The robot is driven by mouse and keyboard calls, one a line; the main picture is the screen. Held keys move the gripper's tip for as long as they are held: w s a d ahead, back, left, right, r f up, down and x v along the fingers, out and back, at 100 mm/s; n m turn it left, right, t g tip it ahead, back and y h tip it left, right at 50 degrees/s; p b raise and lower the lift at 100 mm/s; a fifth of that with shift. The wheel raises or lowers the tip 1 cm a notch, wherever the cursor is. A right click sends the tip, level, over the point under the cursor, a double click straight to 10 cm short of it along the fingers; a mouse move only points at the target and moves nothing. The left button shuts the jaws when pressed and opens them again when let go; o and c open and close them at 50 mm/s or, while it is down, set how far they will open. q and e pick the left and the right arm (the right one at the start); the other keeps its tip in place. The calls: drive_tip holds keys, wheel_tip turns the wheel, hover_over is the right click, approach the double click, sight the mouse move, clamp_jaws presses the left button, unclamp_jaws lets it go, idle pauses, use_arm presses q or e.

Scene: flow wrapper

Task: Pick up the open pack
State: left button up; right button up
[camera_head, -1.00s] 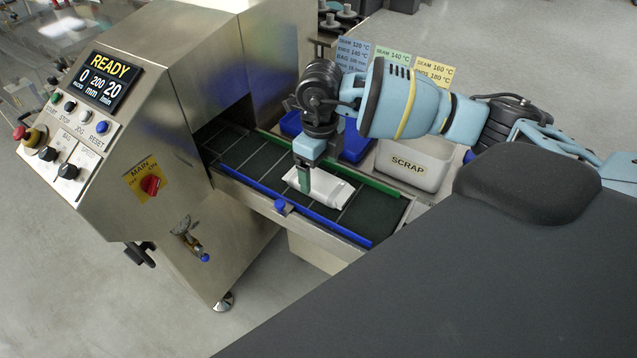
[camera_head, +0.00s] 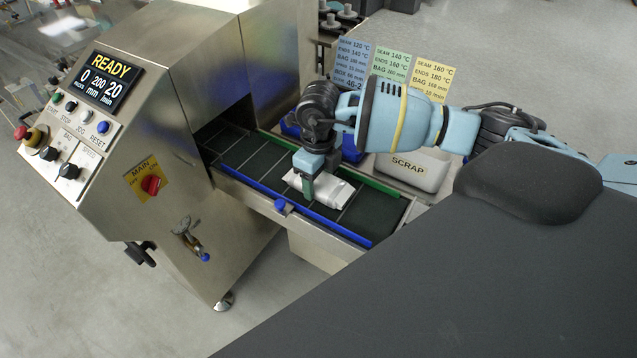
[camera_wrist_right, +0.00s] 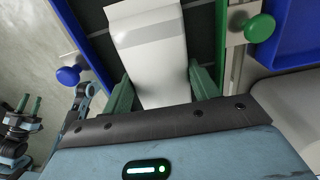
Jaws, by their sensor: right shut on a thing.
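The open pack is a white wrapped pack (camera_head: 335,190) lying on the dark outfeed belt of the flow wrapper. It also shows in the right wrist view (camera_wrist_right: 152,62), running between the green fingers. My right gripper (camera_head: 309,188) points down at the pack, with its fingers on either side of it. The right gripper also shows in the right wrist view (camera_wrist_right: 160,92), shut on the pack. The pack's near end is hidden by the gripper body in that view. I cannot see a gap between pack and belt.
The belt (camera_head: 377,213) has a blue rail (camera_head: 330,223) in front and a green rail (camera_head: 382,186) behind. A white SCRAP bin (camera_head: 413,170) and a blue bin (camera_head: 352,148) stand behind it. The wrapper's panel (camera_head: 110,82) reads READY.

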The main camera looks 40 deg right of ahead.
sight(318, 179)
drive_tip(key=shift+r, duration=0.1)
